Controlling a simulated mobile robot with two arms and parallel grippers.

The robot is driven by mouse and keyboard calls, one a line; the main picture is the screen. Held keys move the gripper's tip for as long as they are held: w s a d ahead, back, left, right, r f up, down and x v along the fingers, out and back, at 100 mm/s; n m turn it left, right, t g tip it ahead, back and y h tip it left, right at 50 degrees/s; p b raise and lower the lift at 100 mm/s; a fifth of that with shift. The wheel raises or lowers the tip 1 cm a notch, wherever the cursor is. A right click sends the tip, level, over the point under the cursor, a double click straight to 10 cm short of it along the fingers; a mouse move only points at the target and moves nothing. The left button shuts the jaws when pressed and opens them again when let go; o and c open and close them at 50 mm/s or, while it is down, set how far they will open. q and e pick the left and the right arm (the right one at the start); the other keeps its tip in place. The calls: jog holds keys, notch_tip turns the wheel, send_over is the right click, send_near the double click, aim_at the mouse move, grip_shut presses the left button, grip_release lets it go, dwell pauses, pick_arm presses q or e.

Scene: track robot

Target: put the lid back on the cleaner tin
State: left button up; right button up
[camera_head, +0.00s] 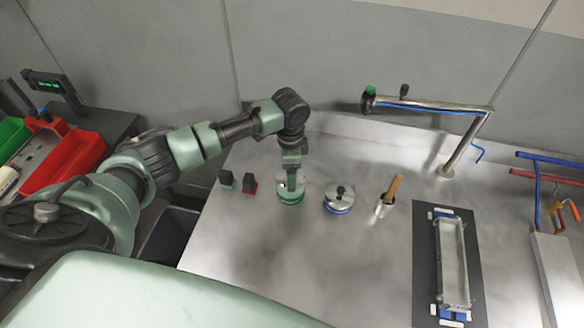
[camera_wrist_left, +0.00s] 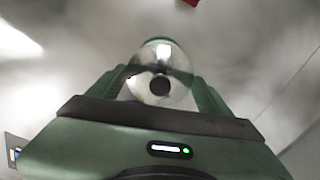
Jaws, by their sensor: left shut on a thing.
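A round tin with a green band (camera_head: 290,198) stands on the grey worktop, directly under my left gripper (camera_head: 291,178). In the left wrist view, a shiny round lid (camera_wrist_left: 148,88) with a dark knob (camera_wrist_left: 160,85) is between the green fingers of my left gripper, which is shut on it. Part of a green rim shows behind the lid. The gripper covers part of the tin's top in the head view, and I cannot tell whether the lid touches the tin. My right gripper is not in view.
A blue-banded tin (camera_head: 339,208) with a dark-knobbed lid stands just right. Two small blocks, one dark (camera_head: 226,179) and one red-based (camera_head: 249,185), stand left. The front worktop is clear.

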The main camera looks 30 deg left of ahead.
pick_arm(q)
notch_tip(320, 180, down, 4)
jog(key=b, duration=0.3)
jog(key=shift+w+r, duration=0.1)
jog(key=shift+r, duration=0.15)
jog(key=shift+f, duration=0.25)
jog(key=shift+f+b, duration=0.35)
jog(key=shift+f, duration=0.25)
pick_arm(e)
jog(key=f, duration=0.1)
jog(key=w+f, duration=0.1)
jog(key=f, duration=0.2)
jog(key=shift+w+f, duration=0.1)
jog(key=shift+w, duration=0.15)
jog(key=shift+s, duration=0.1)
pick_arm(q)
jog(key=shift+p, duration=0.4)
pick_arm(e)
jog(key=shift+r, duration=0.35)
pick_arm(q)
jog(key=shift+f+p, duration=0.15)
jog(key=shift+p, duration=0.8)
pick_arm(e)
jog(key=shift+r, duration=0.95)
pick_arm(q)
jog(key=o, duration=1.5)
jog(key=shift+c, duration=0.2)
